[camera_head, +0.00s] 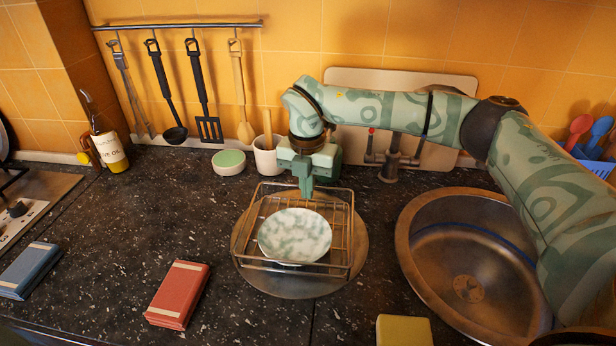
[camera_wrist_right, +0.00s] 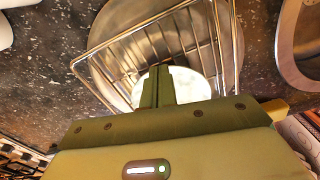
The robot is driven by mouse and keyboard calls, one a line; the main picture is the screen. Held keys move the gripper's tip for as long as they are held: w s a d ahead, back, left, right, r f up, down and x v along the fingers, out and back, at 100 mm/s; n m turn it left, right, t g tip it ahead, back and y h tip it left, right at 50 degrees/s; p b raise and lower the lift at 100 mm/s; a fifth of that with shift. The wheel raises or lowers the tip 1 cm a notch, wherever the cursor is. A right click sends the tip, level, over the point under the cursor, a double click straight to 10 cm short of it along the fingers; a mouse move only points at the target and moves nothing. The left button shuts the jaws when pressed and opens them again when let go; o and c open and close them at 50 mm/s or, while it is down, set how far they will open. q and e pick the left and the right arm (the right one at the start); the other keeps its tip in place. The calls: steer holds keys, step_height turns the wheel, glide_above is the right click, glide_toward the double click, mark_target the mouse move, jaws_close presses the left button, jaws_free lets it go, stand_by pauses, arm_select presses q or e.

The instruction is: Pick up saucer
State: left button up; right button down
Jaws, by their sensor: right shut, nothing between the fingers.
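The saucer (camera_head: 295,235) is white with green-grey marbling. It lies in a wire rack (camera_head: 352,235) on a round metal tray (camera_head: 290,283). My right gripper (camera_head: 306,194) is shut and empty, pointing down over the back part of the rack, just behind the saucer's far rim in the head view. In the right wrist view the shut fingers (camera_wrist_right: 158,80) cover part of the saucer (camera_wrist_right: 195,85). Whether the fingertips touch the saucer or rack is hard to tell. My left gripper is not in view.
A round metal sink (camera_head: 470,260) lies right of the rack. A yellow sponge (camera_head: 404,331) is in front. A red box (camera_head: 179,295) and a blue box (camera_head: 28,270) lie left. A lidded bowl (camera_head: 229,162) and a cup (camera_head: 267,158) stand behind.

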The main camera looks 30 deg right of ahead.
mark_target(299, 230)
step_height(299, 230, down, 4)
steer(key=shift+f+b, duration=0.1)
steer(key=shift+b, duration=0.35)
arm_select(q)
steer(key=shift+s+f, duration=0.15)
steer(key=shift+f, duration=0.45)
arm_select(e)
steer(key=shift+f, duration=0.35)
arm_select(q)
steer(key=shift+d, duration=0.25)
